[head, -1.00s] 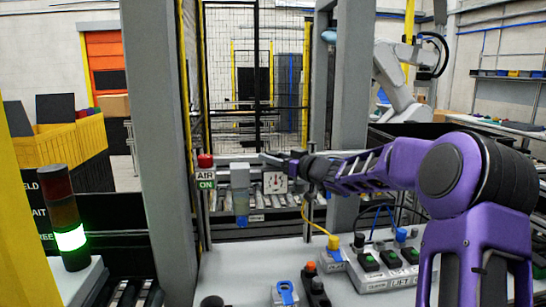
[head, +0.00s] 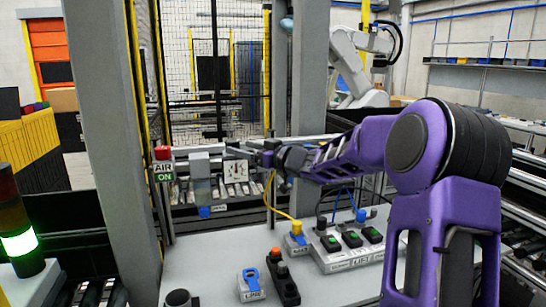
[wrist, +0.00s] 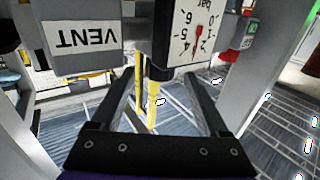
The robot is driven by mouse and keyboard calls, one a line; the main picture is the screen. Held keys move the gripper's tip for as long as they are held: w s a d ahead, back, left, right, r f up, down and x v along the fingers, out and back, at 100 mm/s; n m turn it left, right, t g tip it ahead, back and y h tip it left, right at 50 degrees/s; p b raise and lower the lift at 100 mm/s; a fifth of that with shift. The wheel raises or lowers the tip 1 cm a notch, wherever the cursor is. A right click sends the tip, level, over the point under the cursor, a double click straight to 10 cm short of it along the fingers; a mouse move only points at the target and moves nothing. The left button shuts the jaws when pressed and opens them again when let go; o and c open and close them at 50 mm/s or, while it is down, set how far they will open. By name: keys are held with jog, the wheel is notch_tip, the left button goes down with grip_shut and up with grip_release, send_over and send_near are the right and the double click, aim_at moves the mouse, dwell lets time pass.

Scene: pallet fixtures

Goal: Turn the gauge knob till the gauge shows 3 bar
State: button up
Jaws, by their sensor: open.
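The white square gauge (head: 236,171) hangs on the frame beside a grey block (head: 200,165). In the wrist view the gauge (wrist: 187,32) is upside down and cut by the top edge. Its red needle points toward the picture's bottom, on the dial's 3 side, near the 4; I cannot read it exactly. In the head view my gripper (head: 268,157) is just right of the gauge.
A VENT label (wrist: 86,38) is left of the gauge in the wrist view. A red-topped AIR ON sign (head: 163,168) stands left. The bench holds a LIFT button box (head: 345,250), a yellow-cabled connector (head: 296,238) and a blue-handled lock (head: 250,283).

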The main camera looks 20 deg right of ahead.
jog(key=v, duration=1.2)
jog(key=shift+s+d, duration=0.15)
jog(key=shift+s, duration=0.15)
